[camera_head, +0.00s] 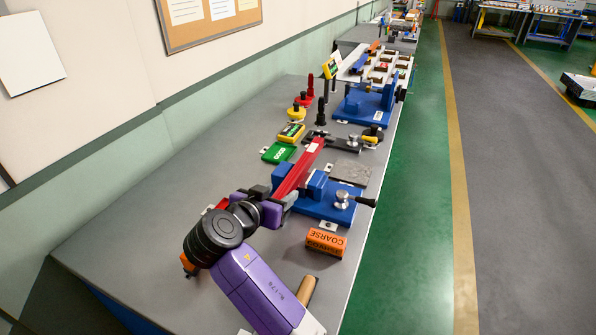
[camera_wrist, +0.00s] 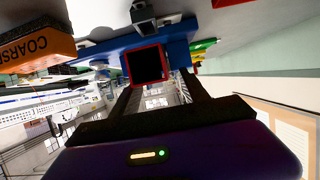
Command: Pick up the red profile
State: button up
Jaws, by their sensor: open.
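The red profile (camera_head: 299,172) is a long square tube lying across a blue fixture (camera_head: 327,203), with a white label near its far end. Its open, hollow near end faces the wrist view (camera_wrist: 147,65) as a red square frame. My gripper (camera_head: 282,199) is at the near end of the profile, beside the fixture. In the wrist view my gripper (camera_wrist: 157,88) is open, its two dark fingers pointing toward the profile's end. Whether the fingers touch the tube cannot be told. The blue fixture also shows behind the profile in the wrist view (camera_wrist: 100,48).
An orange COARSE block (camera_head: 326,243) lies right of my arm; it also shows in the wrist view (camera_wrist: 38,44). A green box (camera_head: 279,153) and a grey plate (camera_head: 350,172) lie beyond. Another blue fixture (camera_head: 365,104) stands farther back. The bench's left part is clear.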

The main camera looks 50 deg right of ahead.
aim_at(282, 191)
jog(key=shift+p+x, duration=0.35)
jog(key=shift+x, duration=1.5)
jog(key=shift+r, duration=0.1)
grip_shut()
